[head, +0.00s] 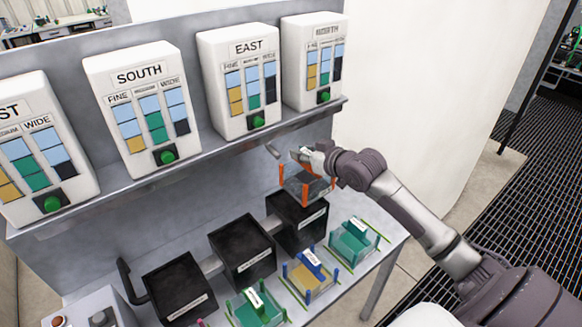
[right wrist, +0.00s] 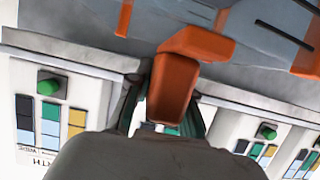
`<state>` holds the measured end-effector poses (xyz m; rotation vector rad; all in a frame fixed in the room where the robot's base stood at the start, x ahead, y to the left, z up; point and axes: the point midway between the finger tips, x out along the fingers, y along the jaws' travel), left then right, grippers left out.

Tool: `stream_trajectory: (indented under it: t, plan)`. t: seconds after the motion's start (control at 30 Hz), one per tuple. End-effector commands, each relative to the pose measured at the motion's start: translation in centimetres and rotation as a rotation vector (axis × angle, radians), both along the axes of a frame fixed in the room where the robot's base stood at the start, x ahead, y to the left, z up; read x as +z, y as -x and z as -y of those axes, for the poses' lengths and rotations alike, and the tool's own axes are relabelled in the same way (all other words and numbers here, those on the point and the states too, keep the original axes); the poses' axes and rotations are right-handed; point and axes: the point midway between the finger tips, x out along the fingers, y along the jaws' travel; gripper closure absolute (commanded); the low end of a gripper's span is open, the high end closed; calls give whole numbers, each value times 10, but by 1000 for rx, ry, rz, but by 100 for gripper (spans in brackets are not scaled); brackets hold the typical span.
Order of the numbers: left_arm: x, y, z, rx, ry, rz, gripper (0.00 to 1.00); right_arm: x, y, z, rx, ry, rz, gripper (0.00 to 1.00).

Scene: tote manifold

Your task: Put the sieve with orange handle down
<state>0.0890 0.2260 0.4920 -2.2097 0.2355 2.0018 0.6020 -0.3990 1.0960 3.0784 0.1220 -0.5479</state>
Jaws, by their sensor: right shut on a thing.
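My right gripper (head: 311,160) is shut on the sieve with orange handle (head: 305,188). The sieve has orange corner posts and a dark grey body. It hangs about level over the rightmost black bin (head: 296,222); I cannot tell whether it touches the bin's rim. In the right wrist view the orange handle (right wrist: 175,88) sits between the fingers (right wrist: 165,105), with the sieve's grey surface behind it. My left gripper is not in view.
Two more black bins (head: 242,249) (head: 180,287) stand to the left. In front are a teal sieve (head: 352,242), a yellow sieve with blue posts (head: 311,277) and a green sieve (head: 256,308). A shelf (head: 190,160) with white labelled boxes (head: 238,85) overhangs behind.

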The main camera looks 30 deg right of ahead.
Motion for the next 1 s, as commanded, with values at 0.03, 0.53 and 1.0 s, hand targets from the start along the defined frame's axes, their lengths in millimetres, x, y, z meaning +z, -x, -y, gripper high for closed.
stream_trajectory:
  t: [0.03,0.53,1.0]
  plan:
    - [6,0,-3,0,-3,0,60,-1,-5,-8,0,-5,4,100]
    - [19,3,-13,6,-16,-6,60,-51,-13,-22,-1,0,0,100]
    - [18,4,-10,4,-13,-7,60,-58,-12,-22,1,2,1,67]
